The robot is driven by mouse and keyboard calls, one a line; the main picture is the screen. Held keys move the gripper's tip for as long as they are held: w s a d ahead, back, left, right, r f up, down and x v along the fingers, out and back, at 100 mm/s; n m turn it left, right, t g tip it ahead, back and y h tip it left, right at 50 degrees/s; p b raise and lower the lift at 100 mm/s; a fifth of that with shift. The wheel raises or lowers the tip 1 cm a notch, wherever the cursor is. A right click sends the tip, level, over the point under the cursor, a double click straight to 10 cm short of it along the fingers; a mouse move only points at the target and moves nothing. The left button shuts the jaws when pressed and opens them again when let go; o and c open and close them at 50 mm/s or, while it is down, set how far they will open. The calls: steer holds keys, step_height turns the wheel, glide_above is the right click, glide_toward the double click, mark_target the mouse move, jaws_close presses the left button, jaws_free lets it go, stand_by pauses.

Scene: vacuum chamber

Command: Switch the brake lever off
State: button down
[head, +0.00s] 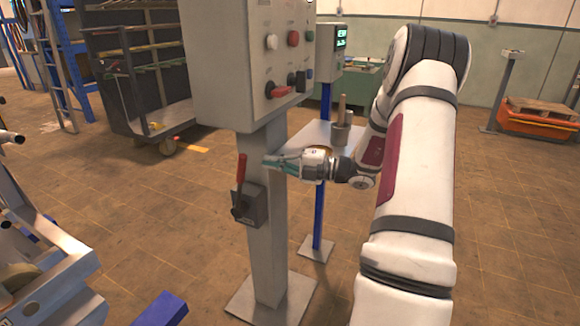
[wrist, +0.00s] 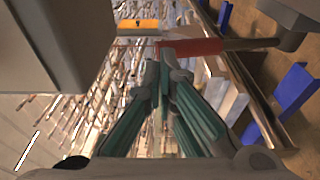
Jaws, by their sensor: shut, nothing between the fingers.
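The brake lever (head: 241,169) has a red handle that points up from a dark grey box (head: 251,207) on the side of the control post. My gripper (head: 268,161) is shut and empty, with its green-grey fingers pointing left at the post, level with the handle and to its right. In the wrist view the red lever handle (wrist: 200,47) lies across the picture just beyond the closed fingertips (wrist: 166,62). It runs to the grey lever box (wrist: 290,14) at the upper right. I cannot tell whether the fingertips touch the handle.
The control box (head: 230,70) above has several buttons and a red rotary switch (head: 282,91). Its post (head: 267,245) stands on a floor plate. A small table (head: 318,134) stands behind my gripper.

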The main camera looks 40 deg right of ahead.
steer(key=shift+b+x, duration=0.4)
steer(key=shift+x, duration=1.8)
steer(key=shift+r, duration=0.1)
steer(key=shift+g+h, duration=0.3)
steer(key=shift+g, duration=0.2)
steer(key=shift+w+a+r+p, duration=0.2)
steer(key=shift+w+a+p, duration=0.1)
steer(key=shift+w+p, duration=0.55)
steer(key=shift+w+a+r+p, duration=0.2)
steer(key=shift+w+a+p, duration=0.1)
steer(key=shift+w+p, duration=0.55)
steer(key=shift+w+a+r+p, duration=0.25)
steer(key=shift+w+p, duration=0.4)
steer(key=shift+p, duration=0.35)
